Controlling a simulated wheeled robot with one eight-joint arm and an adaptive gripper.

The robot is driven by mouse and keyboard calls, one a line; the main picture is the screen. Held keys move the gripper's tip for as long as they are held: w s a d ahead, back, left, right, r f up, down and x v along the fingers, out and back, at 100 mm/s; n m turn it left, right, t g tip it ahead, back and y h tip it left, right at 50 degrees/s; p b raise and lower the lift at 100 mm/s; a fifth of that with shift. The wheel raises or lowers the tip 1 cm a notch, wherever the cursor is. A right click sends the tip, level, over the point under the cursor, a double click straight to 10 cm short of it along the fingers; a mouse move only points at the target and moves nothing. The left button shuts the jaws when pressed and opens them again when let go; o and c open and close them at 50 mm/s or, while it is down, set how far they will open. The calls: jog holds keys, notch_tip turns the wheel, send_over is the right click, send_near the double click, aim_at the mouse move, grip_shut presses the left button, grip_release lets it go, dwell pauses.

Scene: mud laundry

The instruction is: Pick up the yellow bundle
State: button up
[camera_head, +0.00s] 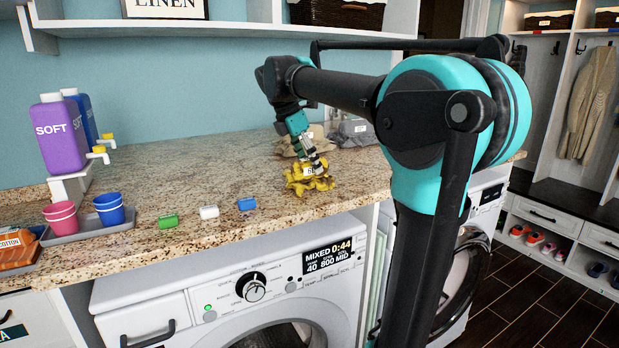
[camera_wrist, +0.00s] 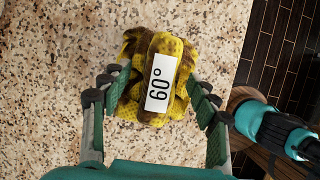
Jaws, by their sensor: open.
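The yellow bundle (camera_head: 308,180) is a crumpled cloth with dark brown patches, lying on the granite counter. In the wrist view the bundle (camera_wrist: 152,102) carries a white label reading "60°". My gripper (camera_head: 312,165) is right above the bundle, pointing down. In the wrist view its two fingers (camera_wrist: 160,97) are spread, one on the left and one on the right of the bundle. Whether the pads touch the cloth I cannot tell. The fingers partly cover the bundle in the head view.
A beige bundle (camera_head: 300,146) and a grey one (camera_head: 355,132) lie behind. Green (camera_head: 168,221), white (camera_head: 209,212) and blue (camera_head: 246,204) blocks lie to the left. A grey tray (camera_head: 90,226) holds pink and blue cups.

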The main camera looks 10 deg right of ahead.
jog(key=shift+f, duration=0.15)
jog(key=c, duration=1.2)
jog(key=shift+c, duration=0.3)
